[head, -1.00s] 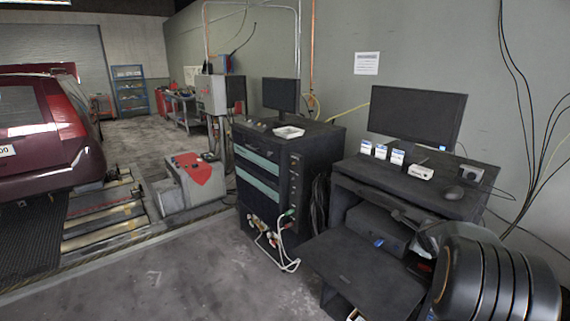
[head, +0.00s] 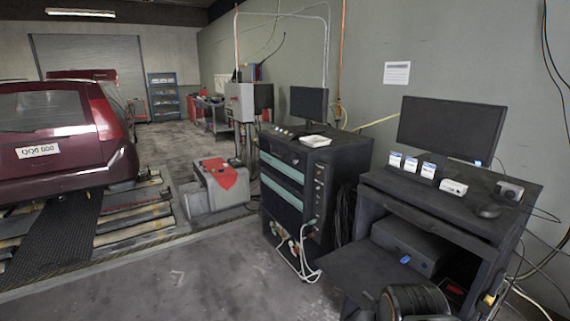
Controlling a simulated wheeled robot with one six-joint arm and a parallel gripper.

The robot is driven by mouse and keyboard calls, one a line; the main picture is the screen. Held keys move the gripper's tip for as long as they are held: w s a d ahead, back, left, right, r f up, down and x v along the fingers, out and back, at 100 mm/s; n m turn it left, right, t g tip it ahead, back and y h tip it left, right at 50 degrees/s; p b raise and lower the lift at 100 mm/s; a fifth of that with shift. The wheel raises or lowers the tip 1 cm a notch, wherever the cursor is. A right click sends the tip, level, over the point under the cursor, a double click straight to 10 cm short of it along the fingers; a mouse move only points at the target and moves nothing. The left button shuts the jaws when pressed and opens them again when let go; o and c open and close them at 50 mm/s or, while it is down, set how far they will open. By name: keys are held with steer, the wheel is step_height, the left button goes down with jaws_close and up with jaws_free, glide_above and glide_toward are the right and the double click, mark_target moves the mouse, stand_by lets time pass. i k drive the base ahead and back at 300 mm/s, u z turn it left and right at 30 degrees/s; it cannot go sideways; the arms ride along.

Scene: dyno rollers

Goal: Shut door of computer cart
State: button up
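The computer cart (head: 449,205) is a black cart at the right with a monitor (head: 450,127) on top. Its door (head: 350,272) is open, a flat dark panel lying roughly level and sticking out from the front. The compartment behind it is exposed, with a black computer box (head: 412,243) inside. A dark ribbed link of my arm shows at the bottom edge, in front of the cart, and covers the door's right part. My gripper is not visible, so its state and any contact with the door are hidden.
A black instrument cabinet (head: 297,200) stands left of the cart, with white cables (head: 297,262) hanging down its front. A red-topped grey unit (head: 215,188) and a maroon car (head: 55,135) on rollers are farther left. Bare floor (head: 190,285) lies open at lower left.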

mark_target(353, 266)
steer(key=k, duration=0.6)
steer(key=u, duration=0.85)
steer(key=i, duration=1.1)
steer(key=z, duration=0.25)
